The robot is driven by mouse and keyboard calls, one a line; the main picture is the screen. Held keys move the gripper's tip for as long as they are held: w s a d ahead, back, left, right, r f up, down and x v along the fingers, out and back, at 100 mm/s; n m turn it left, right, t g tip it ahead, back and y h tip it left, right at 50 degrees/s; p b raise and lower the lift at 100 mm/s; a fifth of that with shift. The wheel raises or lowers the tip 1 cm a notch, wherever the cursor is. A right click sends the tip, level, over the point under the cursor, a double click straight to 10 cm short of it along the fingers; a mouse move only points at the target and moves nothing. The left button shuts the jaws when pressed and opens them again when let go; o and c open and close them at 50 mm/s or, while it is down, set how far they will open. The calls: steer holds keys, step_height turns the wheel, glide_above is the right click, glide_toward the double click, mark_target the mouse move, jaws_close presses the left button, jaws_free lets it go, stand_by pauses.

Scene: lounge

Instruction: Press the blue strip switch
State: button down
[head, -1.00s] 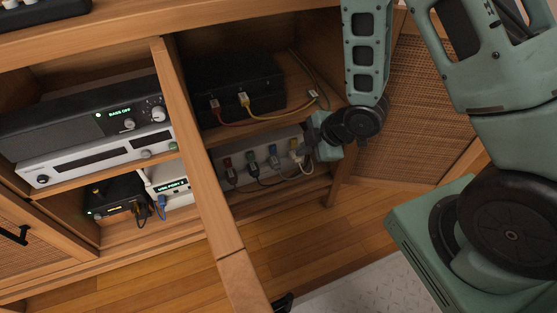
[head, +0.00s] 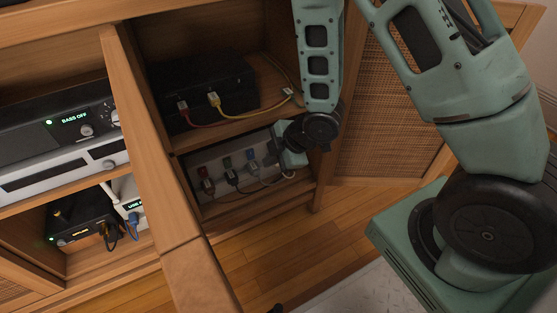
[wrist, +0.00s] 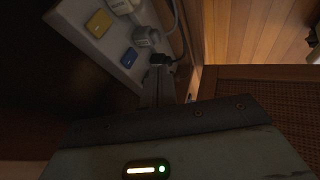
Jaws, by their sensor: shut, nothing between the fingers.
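The blue strip switch (wrist: 128,57) sits on a pale power strip (wrist: 75,12) in the wrist view, beside a yellow switch (wrist: 99,22). My gripper (wrist: 158,88) is shut and empty, below and right of the blue switch in the wrist view. In the head view my gripper (head: 276,146) is just right of the blue switch and hides the strip's right end. I cannot tell if the fingertips touch anything.
Plugs and cables (wrist: 145,36) stand along the strip close to my fingers. A black box (head: 205,90) with red and yellow cables is on the shelf above. A wooden divider (head: 150,140) is to the left, and an open woven-panel door (head: 385,110) is to the right.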

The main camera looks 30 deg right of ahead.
mark_target(257, 168)
steer(key=w+f+b, duration=0.1)
steer(key=w+a+f, duration=0.1)
steer(key=w, duration=0.1)
steer(key=w+f+b, duration=0.1)
steer(key=w+f, duration=0.1)
steer(key=shift+a+b, duration=0.25)
steer(key=shift+b, duration=0.1)
steer(key=shift+w, duration=0.45)
steer(key=shift+w+p, duration=0.25)
steer(key=shift+p, duration=0.15)
steer(key=shift+f, duration=0.1)
